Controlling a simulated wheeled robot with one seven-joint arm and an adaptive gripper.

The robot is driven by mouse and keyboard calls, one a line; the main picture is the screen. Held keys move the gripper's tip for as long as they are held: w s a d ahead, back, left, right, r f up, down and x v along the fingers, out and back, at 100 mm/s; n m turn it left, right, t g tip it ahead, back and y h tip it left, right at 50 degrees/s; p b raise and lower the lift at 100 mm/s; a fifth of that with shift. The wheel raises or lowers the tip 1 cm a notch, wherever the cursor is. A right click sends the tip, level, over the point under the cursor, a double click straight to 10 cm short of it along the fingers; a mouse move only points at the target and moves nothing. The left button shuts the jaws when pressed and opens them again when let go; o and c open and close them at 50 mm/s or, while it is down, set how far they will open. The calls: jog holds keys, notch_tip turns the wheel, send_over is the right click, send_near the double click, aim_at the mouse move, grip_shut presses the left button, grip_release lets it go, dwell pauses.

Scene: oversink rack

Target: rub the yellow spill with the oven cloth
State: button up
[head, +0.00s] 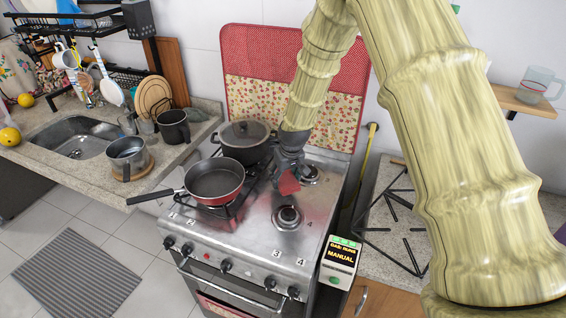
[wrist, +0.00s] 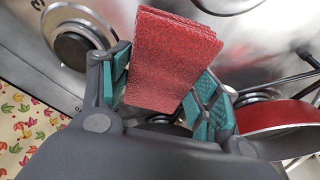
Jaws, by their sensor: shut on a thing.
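My gripper (head: 290,168) reaches down over the right half of the steel stove top (head: 258,214). It is shut on a folded red oven cloth (head: 289,184). In the wrist view the cloth (wrist: 168,58) is held between the two teal-padded fingers of the gripper (wrist: 165,88) and sticks out past them. The cloth is between the back right burner (head: 309,174) and the front right burner (head: 288,216). I cannot tell whether it touches the steel. I cannot make out a yellow spill in either view; the cloth, gripper or pans may hide it.
A red frying pan (head: 214,181) and a dark lidded pot (head: 246,142) stand on the left burners. A red patterned panel (head: 290,85) is behind the stove. A "MANUAL" box (head: 340,262) is at the stove's right front corner. The front right stove top is clear.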

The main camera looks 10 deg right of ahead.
jog(key=shift+w+d+r+p, duration=0.15)
jog(key=shift+r+p, duration=0.3)
jog(key=shift+r, duration=0.4)
jog(key=shift+r+p, duration=0.7)
jog(key=shift+r, duration=0.6)
